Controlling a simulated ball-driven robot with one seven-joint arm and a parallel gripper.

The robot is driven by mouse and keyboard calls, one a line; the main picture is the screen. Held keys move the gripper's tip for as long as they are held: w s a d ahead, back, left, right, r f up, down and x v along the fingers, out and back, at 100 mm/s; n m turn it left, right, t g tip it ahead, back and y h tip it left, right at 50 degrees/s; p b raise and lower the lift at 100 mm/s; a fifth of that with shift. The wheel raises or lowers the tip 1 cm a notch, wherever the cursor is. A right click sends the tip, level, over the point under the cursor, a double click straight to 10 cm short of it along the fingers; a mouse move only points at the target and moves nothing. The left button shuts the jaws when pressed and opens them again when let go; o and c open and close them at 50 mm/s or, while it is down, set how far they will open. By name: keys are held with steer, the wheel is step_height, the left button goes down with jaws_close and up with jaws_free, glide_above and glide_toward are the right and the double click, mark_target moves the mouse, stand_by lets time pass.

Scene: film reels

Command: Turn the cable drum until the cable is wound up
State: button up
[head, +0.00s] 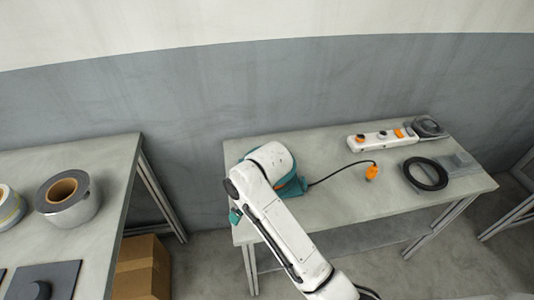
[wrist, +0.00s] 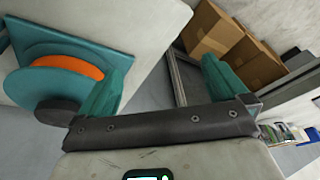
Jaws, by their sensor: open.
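The cable drum (head: 295,187) is a teal piece on the middle table, mostly hidden behind my arm in the head view. A dark cable (head: 335,172) runs from it over the table to an orange plug (head: 372,173). In the wrist view the drum (wrist: 50,84) shows a teal disc, an orange band and a dark round knob (wrist: 58,111) on a teal plate (wrist: 85,50). My gripper (wrist: 165,65) is open and empty, its teal fingers wide apart. The drum and knob lie left of the left finger, outside the jaws. I cannot tell whether they touch.
A power strip (head: 378,139), a black ring (head: 425,174) and a dark reel (head: 428,127) lie on the table's right part. The left table holds a grey reel (head: 68,200). A cardboard box (head: 142,268) stands on the floor between the tables.

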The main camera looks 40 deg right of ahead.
steer(key=w+d+r+g, duration=0.1)
steer(key=w+d+r, duration=0.2)
steer(key=d, duration=0.3)
steer(key=w+d+r+g+h, duration=0.1)
steer(key=w+d+r, duration=0.25)
steer(key=d, duration=0.25)
steer(key=w+d+r+g, duration=0.1)
steer(key=w+d+r, duration=0.2)
steer(key=d, duration=0.3)
steer(key=shift+n, duration=0.4)
step_height(320, 180, down, 10)
steer(key=shift+a+b, duration=0.15)
steer(key=shift+b, duration=0.7)
steer(key=c, duration=1.3)
